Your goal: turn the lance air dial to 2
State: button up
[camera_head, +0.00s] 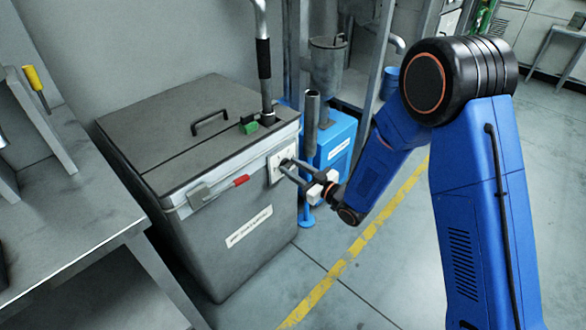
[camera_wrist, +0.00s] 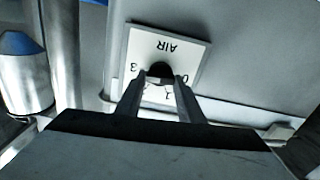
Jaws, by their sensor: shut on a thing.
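The lance air dial is a dark knob (camera_wrist: 159,70) on a white plate (camera_wrist: 190,51) marked AIR. In the wrist view the plate reads upside down, with 3 at left, 0 at right and 1 below right of the knob. My gripper (camera_wrist: 160,84) is shut on the knob, one finger on each side. In the head view the plate (camera_head: 275,168) is on the front of a grey cabinet (camera_head: 240,255), and my gripper (camera_head: 287,168) reaches it from the right.
A red-handled lever (camera_head: 240,181) is on the cabinet front, left of the plate. A dark upright tube (camera_head: 311,120) and a blue box (camera_head: 336,140) stand close on the right. A grey bench (camera_head: 95,215) is at left. Floor at the front right is clear.

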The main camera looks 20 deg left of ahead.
jog(key=n, duration=0.6)
jog(key=shift+s+f, duration=0.1)
jog(key=n, duration=0.4)
jog(key=shift+s+f+n, duration=0.1)
jog(key=shift+n, duration=0.3)
dwell(0.3)
jog(key=o, duration=1.1)
jog(key=shift+c, duration=0.2)
jog(key=shift+d, duration=0.1)
